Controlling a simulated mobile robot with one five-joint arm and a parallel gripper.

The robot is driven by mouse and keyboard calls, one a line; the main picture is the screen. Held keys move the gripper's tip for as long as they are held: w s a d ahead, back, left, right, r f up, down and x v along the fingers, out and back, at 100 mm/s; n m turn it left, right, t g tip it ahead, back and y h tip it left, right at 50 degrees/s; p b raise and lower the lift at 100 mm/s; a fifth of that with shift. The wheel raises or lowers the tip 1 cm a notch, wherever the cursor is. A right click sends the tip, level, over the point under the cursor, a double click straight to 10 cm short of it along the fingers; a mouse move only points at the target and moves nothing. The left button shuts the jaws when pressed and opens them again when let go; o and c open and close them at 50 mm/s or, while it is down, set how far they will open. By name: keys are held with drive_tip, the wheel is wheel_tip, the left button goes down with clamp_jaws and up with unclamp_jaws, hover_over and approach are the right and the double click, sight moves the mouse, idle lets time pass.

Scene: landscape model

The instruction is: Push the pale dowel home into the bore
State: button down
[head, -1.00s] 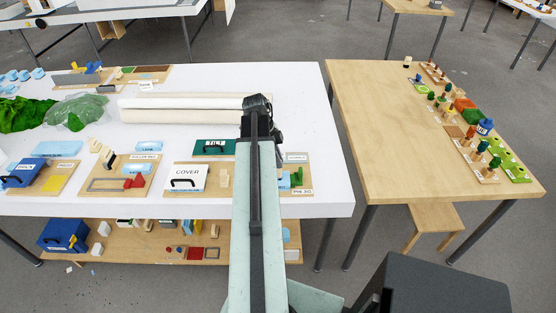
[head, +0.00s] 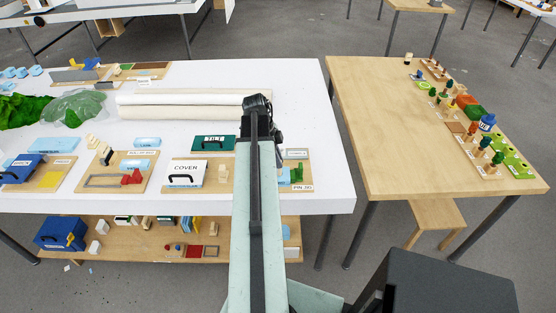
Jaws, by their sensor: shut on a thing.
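My arm reaches forward over the white table. The dark wrist and my gripper (head: 277,132) show at its far end, with the fingertips mostly hidden by the arm. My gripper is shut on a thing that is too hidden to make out. I cannot pick out the pale dowel or the bore. A wooden board (head: 302,182) with a label that seems to read "PIN JIG" lies just right of my arm. It carries a green block (head: 297,174) and a light blue piece, and my arm covers its left part.
The white table (head: 332,190) also holds a board with a white COVER plate (head: 188,172), a dark green case (head: 213,143) and pale rolls (head: 180,106) left of my arm. A wooden table (head: 385,120) stands to the right, its left half mostly clear. A wooden shelf (head: 120,254) is below.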

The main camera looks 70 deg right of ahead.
drive_tip(key=shift+f+b, duration=0.5)
drive_tip(key=shift+f, duration=0.1)
drive_tip(key=c, duration=1.4)
unclamp_jaws()
drive_tip(key=shift+o, duration=0.2)
drive_tip(key=shift+r, duration=0.1)
drive_tip(key=p+v, duration=0.7)
drive_tip(key=shift+r, duration=0.3)
drive_tip(key=shift+w, duration=0.2)
